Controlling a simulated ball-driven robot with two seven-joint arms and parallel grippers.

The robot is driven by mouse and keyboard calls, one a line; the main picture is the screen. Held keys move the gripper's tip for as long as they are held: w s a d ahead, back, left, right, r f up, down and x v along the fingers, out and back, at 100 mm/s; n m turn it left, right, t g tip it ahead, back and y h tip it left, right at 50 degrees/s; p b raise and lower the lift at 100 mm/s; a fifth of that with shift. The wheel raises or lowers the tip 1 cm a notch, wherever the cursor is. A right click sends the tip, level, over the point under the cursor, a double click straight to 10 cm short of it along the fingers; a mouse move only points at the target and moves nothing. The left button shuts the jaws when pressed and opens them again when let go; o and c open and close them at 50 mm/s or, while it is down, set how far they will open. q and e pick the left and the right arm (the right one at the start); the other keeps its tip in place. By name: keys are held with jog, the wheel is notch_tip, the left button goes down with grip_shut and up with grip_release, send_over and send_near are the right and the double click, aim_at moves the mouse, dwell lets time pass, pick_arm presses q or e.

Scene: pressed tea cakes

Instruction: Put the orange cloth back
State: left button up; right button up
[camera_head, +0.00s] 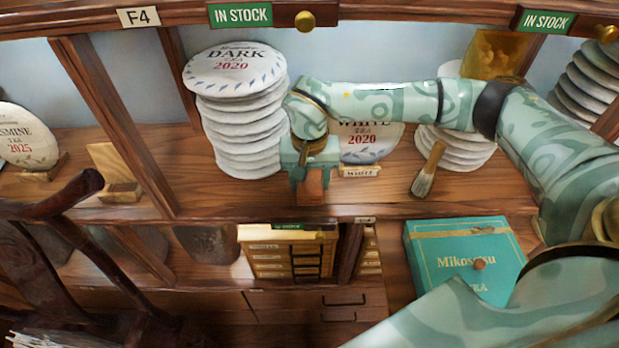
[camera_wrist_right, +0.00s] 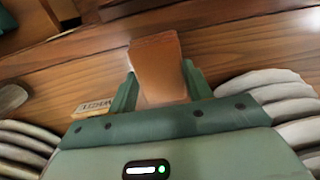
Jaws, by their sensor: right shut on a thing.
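In the right wrist view the cloth (camera_wrist_right: 157,62) stands out between the two green fingers of the right gripper (camera_wrist_right: 160,88). Whether the cloth touches the wood cannot be told. My left gripper is not in view.
A White Tea cake (camera_head: 368,150), its small label block (camera_head: 360,171) and a brush (camera_head: 428,170) are right of the gripper. More cakes (camera_head: 457,150) stand behind the brush. A teal Mikosasu tea box (camera_head: 466,262) is below. The front shelf strip between is bare.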

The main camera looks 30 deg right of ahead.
aim_at(309, 182)
jog(key=shift+f, duration=0.15)
jog(key=o, duration=0.9)
jog(key=shift+w, duration=0.1)
notch_tip(309, 182, up, 8)
jog(key=shift+f+p, duration=0.15)
jog(key=shift+p, duration=0.3)
